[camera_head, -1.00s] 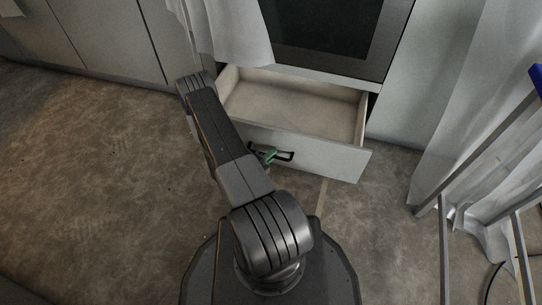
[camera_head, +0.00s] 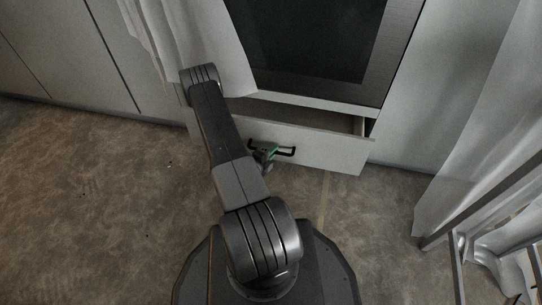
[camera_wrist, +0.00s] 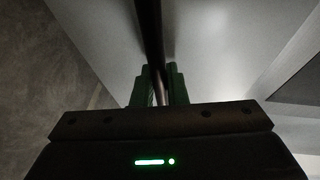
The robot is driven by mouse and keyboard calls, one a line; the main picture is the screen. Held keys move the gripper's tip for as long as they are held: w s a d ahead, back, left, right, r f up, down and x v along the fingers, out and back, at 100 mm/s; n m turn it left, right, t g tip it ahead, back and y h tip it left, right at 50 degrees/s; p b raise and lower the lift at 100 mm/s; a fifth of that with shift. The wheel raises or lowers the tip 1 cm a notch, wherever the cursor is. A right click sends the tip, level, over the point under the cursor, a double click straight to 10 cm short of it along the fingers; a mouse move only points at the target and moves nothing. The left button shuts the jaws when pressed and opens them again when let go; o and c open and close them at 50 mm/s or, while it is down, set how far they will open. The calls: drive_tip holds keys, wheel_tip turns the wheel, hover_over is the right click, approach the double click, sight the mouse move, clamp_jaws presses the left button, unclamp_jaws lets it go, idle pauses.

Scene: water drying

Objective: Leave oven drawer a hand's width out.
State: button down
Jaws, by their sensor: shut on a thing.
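The oven drawer (camera_head: 325,148) is a pale front below the dark oven, partly out, with a narrow strip of its inside showing behind the front. Its dark bar handle (camera_head: 287,150) is on the front, left of the middle. My gripper (camera_head: 268,152) is at the handle's left part, with green fingers. In the wrist view, the green fingers of my gripper (camera_wrist: 158,85) are shut around the dark handle bar (camera_wrist: 150,35), and the pale drawer front (camera_wrist: 215,45) lies behind it.
The oven (camera_head: 310,40) stands above the drawer. A white cloth (camera_head: 195,45) hangs over the upper left. A curtain (camera_head: 480,120) and a metal frame (camera_head: 490,200) stand at the right. The brown floor (camera_head: 100,210) at the left is clear.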

drive_tip(key=shift+w+d, duration=0.2)
drive_tip(key=shift+w, duration=0.5)
drive_tip(key=c, duration=1.5)
unclamp_jaws()
drive_tip(key=shift+o, duration=0.2)
drive_tip(key=shift+s+a, duration=0.1)
drive_tip(key=p+v, duration=0.3)
drive_tip(key=v, duration=1)
drive_tip(key=shift+s+a, duration=0.15)
drive_tip(key=shift+s, duration=0.05)
drive_tip(key=shift+w, duration=0.1)
drive_tip(key=b+x, duration=0.3)
drive_tip(key=x, duration=1)
drive_tip(key=shift+w+d, duration=0.2)
drive_tip(key=shift+d, duration=0.05)
